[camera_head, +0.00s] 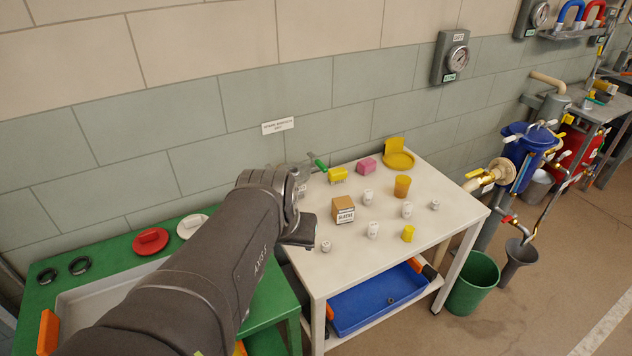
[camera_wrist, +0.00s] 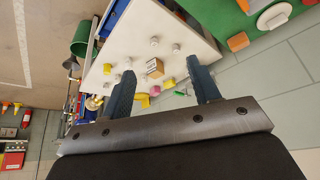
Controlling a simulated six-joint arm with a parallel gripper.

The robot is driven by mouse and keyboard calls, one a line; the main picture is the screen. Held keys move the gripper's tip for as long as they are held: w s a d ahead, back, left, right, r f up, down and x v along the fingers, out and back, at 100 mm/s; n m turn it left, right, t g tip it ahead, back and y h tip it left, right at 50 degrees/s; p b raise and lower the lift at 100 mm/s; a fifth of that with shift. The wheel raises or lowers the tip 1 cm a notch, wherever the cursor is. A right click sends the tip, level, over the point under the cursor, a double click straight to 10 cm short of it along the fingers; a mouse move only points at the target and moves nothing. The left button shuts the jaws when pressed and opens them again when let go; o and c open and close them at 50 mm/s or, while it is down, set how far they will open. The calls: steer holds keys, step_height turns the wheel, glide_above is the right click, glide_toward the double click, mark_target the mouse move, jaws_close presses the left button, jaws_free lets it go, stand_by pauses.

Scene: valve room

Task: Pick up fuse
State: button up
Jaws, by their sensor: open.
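Several small white pieces stand on the white table (camera_head: 455,220). Among them are white pieces at the back (camera_head: 368,197), at the right (camera_head: 407,210), at the front (camera_head: 373,229), near the left front corner (camera_head: 326,246) and farther right (camera_head: 434,204). I cannot tell which of them is the fuse. In the wrist view, my gripper (camera_wrist: 160,67) is open and empty, its two dark fingers wide apart and pointing toward the table. In the head view my arm and wrist hang over the table's left side, and the fingers cannot be made out.
A cardboard sleeve box (camera_head: 344,210) stands mid-table among the white pieces. An amber cup (camera_head: 402,186), a yellow piece (camera_head: 408,233), a pink block (camera_head: 366,165) and a yellow dish (camera_head: 398,160) surround them. A blue tray (camera_head: 375,302) lies below; a green bench (camera_head: 100,250) adjoins on the left.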

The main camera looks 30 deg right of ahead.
steer(key=w+d+f+m, duration=0.1)
steer(key=w+d, duration=0.4)
steer(key=d, duration=0.3)
steer(key=m+g, duration=0.2)
steer(key=m, duration=0.1)
glide_toward(374, 225)
steer(key=shift+h, duration=0.3)
steer(key=x, duration=0.4)
steer(key=a+x, duration=0.1)
steer(key=x, duration=0.1)
steer(key=shift+s+f, duration=0.3)
steer(key=shift+f, duration=0.2)
steer(key=shift+w+d+x, duration=0.1)
steer(key=shift+w+x, duration=0.05)
steer(key=shift+x, duration=0.85)
steer(key=shift+w+d+x, duration=0.1)
steer(key=shift+w+x, duration=0.05)
steer(key=shift+x, duration=0.85)
steer(key=shift+w+d+x, duration=0.1)
steer(key=shift+w+x, duration=0.05)
steer(key=shift+x, duration=0.9)
steer(key=shift+r, duration=0.2)
steer(key=c, duration=1.1)
steer(key=shift+r, duration=0.1)
